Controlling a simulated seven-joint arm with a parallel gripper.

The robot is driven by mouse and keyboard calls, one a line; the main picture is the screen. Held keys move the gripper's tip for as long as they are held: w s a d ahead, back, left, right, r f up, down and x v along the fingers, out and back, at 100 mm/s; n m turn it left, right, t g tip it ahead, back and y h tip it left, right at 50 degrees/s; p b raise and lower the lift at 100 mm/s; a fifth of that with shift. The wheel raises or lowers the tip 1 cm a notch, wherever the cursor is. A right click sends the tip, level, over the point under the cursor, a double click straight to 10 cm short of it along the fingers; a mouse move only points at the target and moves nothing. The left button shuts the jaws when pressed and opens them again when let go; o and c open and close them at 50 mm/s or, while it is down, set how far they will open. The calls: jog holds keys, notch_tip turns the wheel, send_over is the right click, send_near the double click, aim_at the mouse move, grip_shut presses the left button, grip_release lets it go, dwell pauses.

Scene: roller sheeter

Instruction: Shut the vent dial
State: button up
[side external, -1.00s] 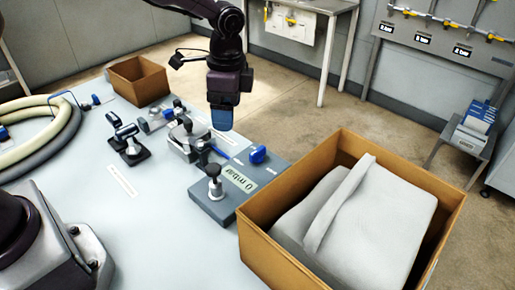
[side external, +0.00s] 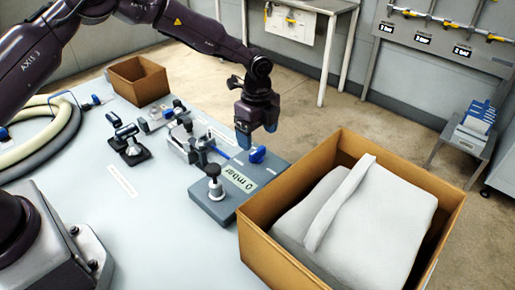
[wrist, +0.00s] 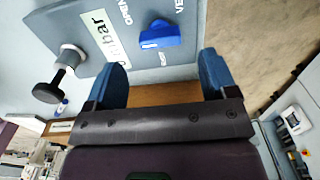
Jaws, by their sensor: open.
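The blue vent dial (side external: 257,155) sits on the grey plate (side external: 213,208) beside a "0 mbar" label. In the wrist view the dial (wrist: 160,34) lies ahead of the fingertips, with its raised grip running roughly across the picture. White lettering near it is partly cut off. My gripper (side external: 258,133) is open and empty just above and behind the dial in the side view. Its two blue fingers (wrist: 164,75) are spread apart in the wrist view, with the dial between their directions but apart from them.
A black-topped knob (side external: 214,182) stands on the same plate, left of the dial. A large cardboard box (side external: 255,240) with grey contents stands close to the right. Clamps and fittings (side external: 128,142) lie to the left. A small box (side external: 138,82) stands behind.

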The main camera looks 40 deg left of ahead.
aim_at(257, 150)
notch_tip(257, 150, down, 5)
jog(key=shift+f, duration=0.15)
jog(key=c, duration=0.9)
